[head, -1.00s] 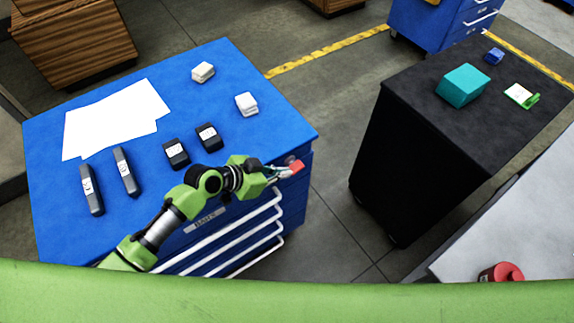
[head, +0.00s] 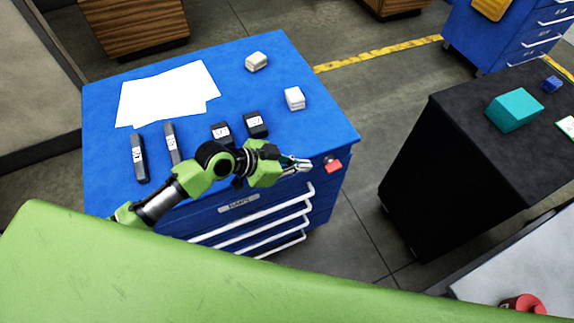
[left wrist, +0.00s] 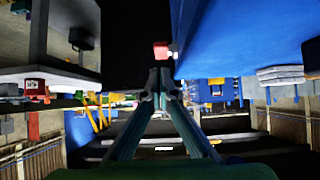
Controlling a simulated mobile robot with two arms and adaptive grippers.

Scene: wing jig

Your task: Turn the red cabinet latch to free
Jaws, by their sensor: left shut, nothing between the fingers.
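The red latch (head: 333,165) sits at the front right corner of the blue cabinet (head: 290,130), just below its top edge. In the left wrist view the latch (left wrist: 161,49) shows as a small red block beside the blue cabinet face, beyond the fingertips. My left gripper (head: 306,165) is just left of the latch in the head view, with a small gap between them. In the left wrist view its fingers (left wrist: 160,82) meet at the tips and hold nothing. The latch's exact turn angle is hard to tell. My right gripper is not in view.
White sheets (head: 165,95), dark boxes (head: 256,124) and pale blocks (head: 294,98) lie on the cabinet top. White drawer handles (head: 285,222) stick out below the left arm. A black cabinet (head: 440,170) with a teal block (head: 515,113) stands to the right, across a floor gap.

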